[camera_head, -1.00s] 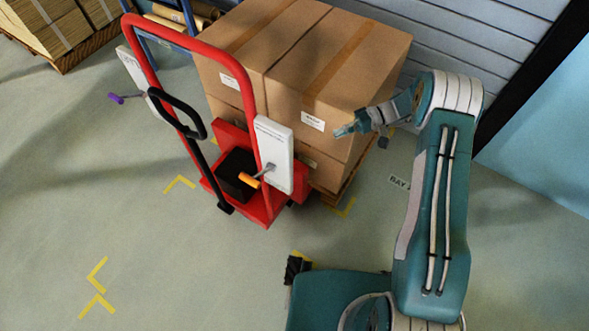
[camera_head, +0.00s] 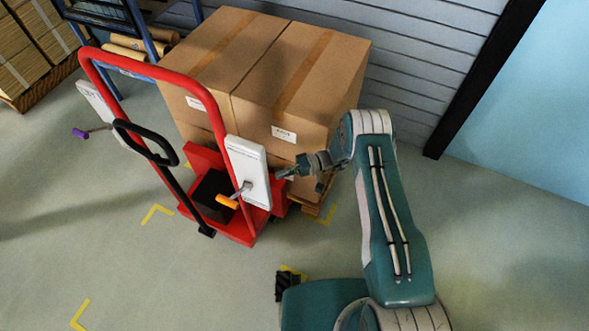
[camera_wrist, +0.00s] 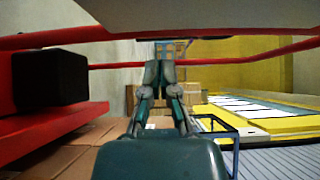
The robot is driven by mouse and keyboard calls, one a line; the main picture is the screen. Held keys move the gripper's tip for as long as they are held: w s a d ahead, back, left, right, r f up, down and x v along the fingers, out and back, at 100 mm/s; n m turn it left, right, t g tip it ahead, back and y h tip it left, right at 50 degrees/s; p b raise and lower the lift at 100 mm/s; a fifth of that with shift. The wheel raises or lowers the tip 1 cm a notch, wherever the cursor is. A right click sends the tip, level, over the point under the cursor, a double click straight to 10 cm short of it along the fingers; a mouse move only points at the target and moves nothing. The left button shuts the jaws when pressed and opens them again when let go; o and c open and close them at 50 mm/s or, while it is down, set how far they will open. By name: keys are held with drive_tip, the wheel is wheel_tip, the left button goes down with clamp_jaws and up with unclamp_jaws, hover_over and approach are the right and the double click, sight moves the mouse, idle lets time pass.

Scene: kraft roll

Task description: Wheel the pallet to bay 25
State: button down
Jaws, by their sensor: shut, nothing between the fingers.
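A wooden pallet (camera_head: 311,209) shows as a low edge under large brown cartons (camera_head: 262,70) with small white labels. A red pallet truck (camera_head: 165,73) stands against the load, with a tall red frame and a black loop handle (camera_head: 143,143). A white panel (camera_head: 248,170) on its right post carries a lever with an orange grip (camera_head: 227,201). A second white panel (camera_head: 101,107) on the left has a purple-tipped lever (camera_head: 81,133). My gripper (camera_head: 281,174) is shut and empty, just right of the right panel; contact cannot be told. In the wrist view my gripper (camera_wrist: 159,75) points between red bars.
A blue rack (camera_head: 140,22) with rolls stands behind the truck. Stacked cartons (camera_head: 28,60) are at the far left. A grey slatted wall (camera_head: 430,70) and dark post (camera_head: 480,90) bound the right back. Floor with yellow corner marks (camera_head: 158,214) is clear in front.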

sight(270, 186)
drive_tip(key=shift+s+a, duration=0.8)
drive_tip(key=shift+s, duration=0.3)
drive_tip(key=shift+s+a, duration=0.75)
drive_tip(key=shift+s, duration=0.35)
